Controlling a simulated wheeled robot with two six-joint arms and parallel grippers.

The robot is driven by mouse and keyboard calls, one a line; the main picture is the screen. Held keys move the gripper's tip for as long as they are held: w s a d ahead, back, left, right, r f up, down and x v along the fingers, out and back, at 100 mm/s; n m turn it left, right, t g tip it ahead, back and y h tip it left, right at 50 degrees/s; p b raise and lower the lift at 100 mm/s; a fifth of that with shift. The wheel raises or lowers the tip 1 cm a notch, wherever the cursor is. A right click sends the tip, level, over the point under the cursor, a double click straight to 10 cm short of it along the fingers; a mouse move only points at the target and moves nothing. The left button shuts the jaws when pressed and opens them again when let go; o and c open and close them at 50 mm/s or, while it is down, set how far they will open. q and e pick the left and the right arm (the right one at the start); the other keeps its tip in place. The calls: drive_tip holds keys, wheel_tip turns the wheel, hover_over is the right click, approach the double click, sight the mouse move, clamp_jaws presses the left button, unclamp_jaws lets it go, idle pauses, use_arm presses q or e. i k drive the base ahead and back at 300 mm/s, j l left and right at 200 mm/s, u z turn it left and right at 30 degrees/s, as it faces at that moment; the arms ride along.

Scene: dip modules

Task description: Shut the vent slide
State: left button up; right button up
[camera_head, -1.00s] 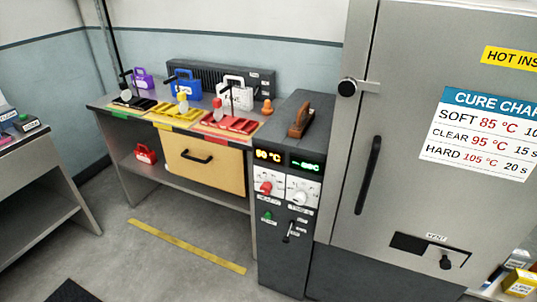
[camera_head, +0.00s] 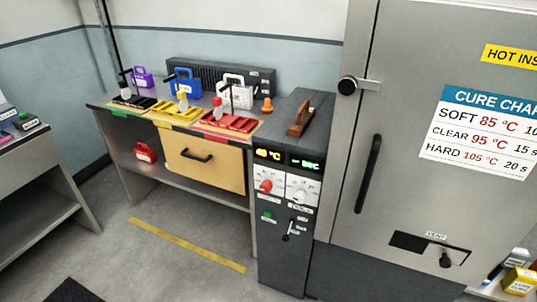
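The vent slide (camera_head: 445,260) is a dark knob on a plate low on the grey cure chamber door (camera_head: 400,180), under a small "VENT" label (camera_head: 436,236). To the left of the knob a dark vent opening (camera_head: 408,243) shows uncovered, with the lighter plate to its right. Neither of my grippers is in view.
A dark control cabinet (camera_head: 283,240) with dials and a display stands left of the chamber. Left of it is a workbench (camera_head: 105,107) with colored trays and padlock-shaped blocks. Open grey floor (camera_head: 150,265) with a yellow stripe lies in front.

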sight(446, 256)
drive_tip(key=z, duration=1.5)
